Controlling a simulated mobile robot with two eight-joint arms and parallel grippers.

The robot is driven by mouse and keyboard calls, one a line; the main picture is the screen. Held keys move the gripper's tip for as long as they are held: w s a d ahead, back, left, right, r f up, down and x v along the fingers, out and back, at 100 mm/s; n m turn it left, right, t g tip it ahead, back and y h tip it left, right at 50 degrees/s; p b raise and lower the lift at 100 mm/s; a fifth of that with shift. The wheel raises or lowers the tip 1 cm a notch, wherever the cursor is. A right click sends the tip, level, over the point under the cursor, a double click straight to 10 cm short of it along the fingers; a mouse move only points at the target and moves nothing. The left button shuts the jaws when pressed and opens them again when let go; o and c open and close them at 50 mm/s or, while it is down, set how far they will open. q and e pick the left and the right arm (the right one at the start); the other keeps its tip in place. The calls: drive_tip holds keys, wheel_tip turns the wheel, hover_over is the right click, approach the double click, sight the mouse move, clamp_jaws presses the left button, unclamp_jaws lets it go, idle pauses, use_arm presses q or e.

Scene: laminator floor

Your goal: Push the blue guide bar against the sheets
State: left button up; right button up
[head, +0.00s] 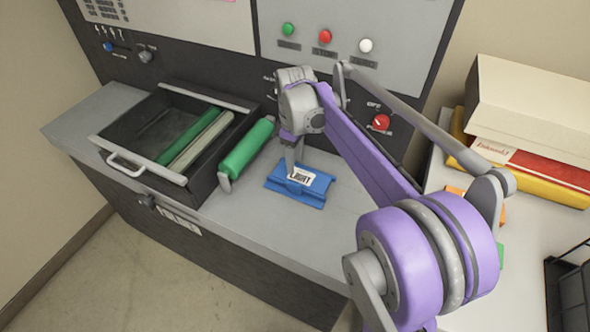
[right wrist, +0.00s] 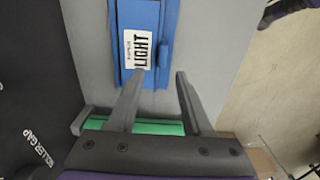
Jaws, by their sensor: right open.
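The blue piece (head: 312,194), which I take for the guide bar, lies on the grey counter and bears a white label reading "LIGHT". It also shows at the top of the right wrist view (right wrist: 147,15). I cannot make out separate sheets. My right gripper (head: 291,166) points down at the blue piece's back left part, its fingers hiding some of it. In the right wrist view the fingers (right wrist: 160,78) are apart with nothing between them, near the blue piece's end. I cannot tell whether they touch it. My left gripper is not in view.
A green roller (head: 247,148) lies left of the blue piece. Beyond it is an open drawer (head: 215,180) holding rollers. A panel with buttons and a red knob (head: 381,122) rises behind. Boxes and folders (head: 530,115) stand at right. Counter in front of the blue piece is clear.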

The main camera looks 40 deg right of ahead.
drive_tip(key=shift+r, duration=1.25)
drive_tip(key=shift+a, duration=0.1)
